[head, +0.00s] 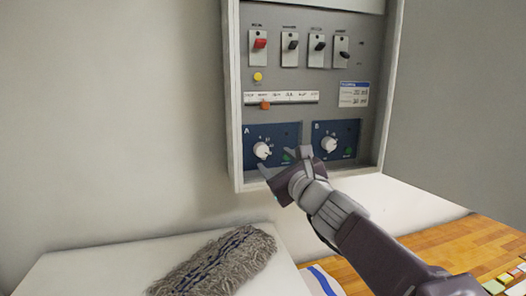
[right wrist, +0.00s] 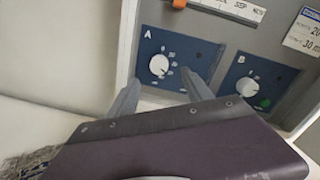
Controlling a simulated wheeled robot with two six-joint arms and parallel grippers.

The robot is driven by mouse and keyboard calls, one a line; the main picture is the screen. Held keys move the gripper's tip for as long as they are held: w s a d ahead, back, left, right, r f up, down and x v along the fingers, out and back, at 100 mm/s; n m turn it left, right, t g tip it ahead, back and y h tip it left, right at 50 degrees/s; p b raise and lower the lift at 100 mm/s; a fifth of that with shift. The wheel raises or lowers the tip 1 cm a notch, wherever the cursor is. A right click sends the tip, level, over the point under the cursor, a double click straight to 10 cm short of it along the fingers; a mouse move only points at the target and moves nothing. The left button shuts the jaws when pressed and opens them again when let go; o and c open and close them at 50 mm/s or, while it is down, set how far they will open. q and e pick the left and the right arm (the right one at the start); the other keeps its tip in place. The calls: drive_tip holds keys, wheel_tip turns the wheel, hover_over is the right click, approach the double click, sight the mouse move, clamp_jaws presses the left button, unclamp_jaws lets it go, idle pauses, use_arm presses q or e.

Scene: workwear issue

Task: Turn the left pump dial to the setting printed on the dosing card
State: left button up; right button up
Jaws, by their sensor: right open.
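The left pump dial (head: 262,150) is a white knob on the blue panel marked A (head: 285,133), low in the grey wall cabinet. It also shows in the right wrist view (right wrist: 158,65), with its pointer mark too small to read surely. The right dial (head: 328,144) sits on the blue panel marked B (head: 350,128). The dosing card (head: 354,94) is white with a blue header, right of the slider; its print is only partly legible. My right gripper (head: 278,162) is open and empty just in front of and below dial A, its fingers apart. My left gripper is not in view.
Above are several switches (head: 290,42), one red (head: 260,43), a yellow button (head: 258,77) and a slider with an orange knob (head: 265,105). A grey mop head (head: 215,262) lies on a white surface below. A wooden worktop (head: 460,245) is at right.

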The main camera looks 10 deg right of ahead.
sight(263, 152)
drive_tip(key=w, duration=0.6)
drive_tip(key=w+p, duration=0.1)
drive_tip(key=w, duration=0.2)
drive_tip(key=shift+w+a+f, duration=0.25)
drive_tip(key=shift+a+f, duration=0.1)
drive_tip(key=shift+a, duration=0.05)
drive_tip(key=shift+s+r, duration=0.2)
drive_tip(key=shift+s, duration=0.15)
drive_tip(key=shift+w+f, duration=0.1)
drive_tip(key=shift+w, duration=0.1)
drive_tip(key=c, duration=0.5)
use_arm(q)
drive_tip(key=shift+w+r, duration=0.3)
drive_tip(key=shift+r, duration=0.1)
use_arm(e)
clamp_jaws()
